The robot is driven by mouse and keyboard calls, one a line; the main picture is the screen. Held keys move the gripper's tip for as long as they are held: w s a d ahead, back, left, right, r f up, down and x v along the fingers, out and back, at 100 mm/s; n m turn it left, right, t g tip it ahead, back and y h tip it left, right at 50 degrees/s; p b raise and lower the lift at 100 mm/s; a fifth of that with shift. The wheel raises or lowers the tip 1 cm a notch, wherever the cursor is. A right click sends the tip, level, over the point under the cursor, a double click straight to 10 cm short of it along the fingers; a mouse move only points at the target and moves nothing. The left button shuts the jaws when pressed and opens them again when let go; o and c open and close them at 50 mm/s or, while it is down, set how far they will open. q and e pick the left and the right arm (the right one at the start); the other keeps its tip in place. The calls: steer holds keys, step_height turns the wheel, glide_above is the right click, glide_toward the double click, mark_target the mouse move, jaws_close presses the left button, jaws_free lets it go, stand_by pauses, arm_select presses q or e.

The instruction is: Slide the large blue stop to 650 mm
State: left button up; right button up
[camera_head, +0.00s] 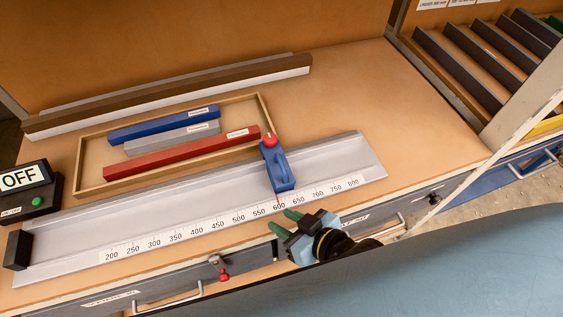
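The large blue stop (278,170) sits across the grey metal track (190,208), with a red knob (269,140) at its far end. A red line below the stop meets the printed scale at about 600. The scale (235,230) runs from 200 at the left to 800 at the right. My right gripper (290,222) is at the front edge of the track, just below the 600 mark. Its two green fingertips are apart with nothing visible between them. It is nearer to me than the stop and does not appear to touch it. My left gripper is not in view.
A wooden tray (82,160) behind the track holds blue, grey and red bars. A black box with an OFF sign (24,178) stands at the left. A dark end block (17,250) closes the track's left end. A slotted rack (480,70) stands at the right.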

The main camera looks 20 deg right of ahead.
mark_target(286, 175)
step_height(286, 175, up, 3)
steer(key=d+m+t+h, duration=0.3)
steer(key=m+t+h, duration=0.3)
steer(key=t, duration=0.2)
steer(key=shift+m, duration=0.3)
steer(key=w, duration=1.2)
steer(key=shift+w+a+r, duration=0.15)
jaws_close()
